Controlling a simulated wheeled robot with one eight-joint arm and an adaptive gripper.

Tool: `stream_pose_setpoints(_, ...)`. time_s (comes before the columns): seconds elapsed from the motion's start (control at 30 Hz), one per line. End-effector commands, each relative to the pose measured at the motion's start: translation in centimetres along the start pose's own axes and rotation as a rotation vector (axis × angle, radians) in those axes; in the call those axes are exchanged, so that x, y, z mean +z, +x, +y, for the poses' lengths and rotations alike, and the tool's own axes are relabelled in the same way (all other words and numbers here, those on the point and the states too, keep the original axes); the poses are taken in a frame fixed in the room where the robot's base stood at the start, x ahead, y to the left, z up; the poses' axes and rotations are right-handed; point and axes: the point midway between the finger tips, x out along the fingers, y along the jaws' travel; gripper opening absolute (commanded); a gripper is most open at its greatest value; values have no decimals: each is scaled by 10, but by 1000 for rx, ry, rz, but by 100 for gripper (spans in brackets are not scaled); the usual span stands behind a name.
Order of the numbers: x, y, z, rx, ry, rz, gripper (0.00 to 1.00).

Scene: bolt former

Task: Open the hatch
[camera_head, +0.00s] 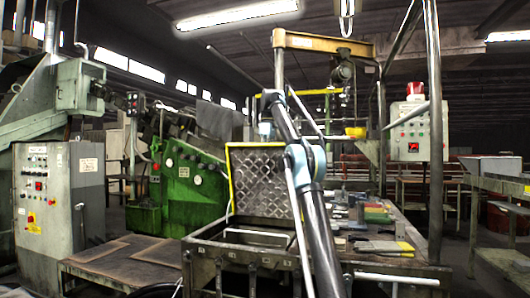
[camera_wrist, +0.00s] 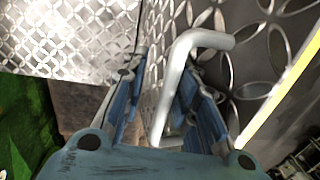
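The hatch (camera_head: 262,185) is a patterned metal plate with yellow edging. In the head view it stands raised at the back of an open-topped metal frame, partly covered by my arm. In the wrist view, patterned plate (camera_wrist: 250,75) with a yellow edge fills the right side. A bent pale grey handle bar (camera_wrist: 175,75) runs between the two blue fingers of my gripper (camera_wrist: 163,80). The fingers are apart, with a visible gap beside the bar. Whether either finger touches it is unclear. My gripper cannot be made out in the head view.
The metal frame (camera_head: 215,248) stands in front of the hatch. A green machine (camera_head: 185,180) and a grey control cabinet (camera_head: 60,200) are at left. A bench with loose parts (camera_head: 375,215) and an upright post (camera_head: 436,150) are at right.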

Motion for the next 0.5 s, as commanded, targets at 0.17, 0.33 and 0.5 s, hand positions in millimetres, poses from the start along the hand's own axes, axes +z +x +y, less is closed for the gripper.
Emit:
stream_pose_setpoints(0.17,0,-15,-28,10,-11,5,30)
stream_pose_setpoints(0.33,2,-16,-28,10,-9,6,30)
stream_pose_setpoints(0.5,6,-20,-34,13,-8,8,30)
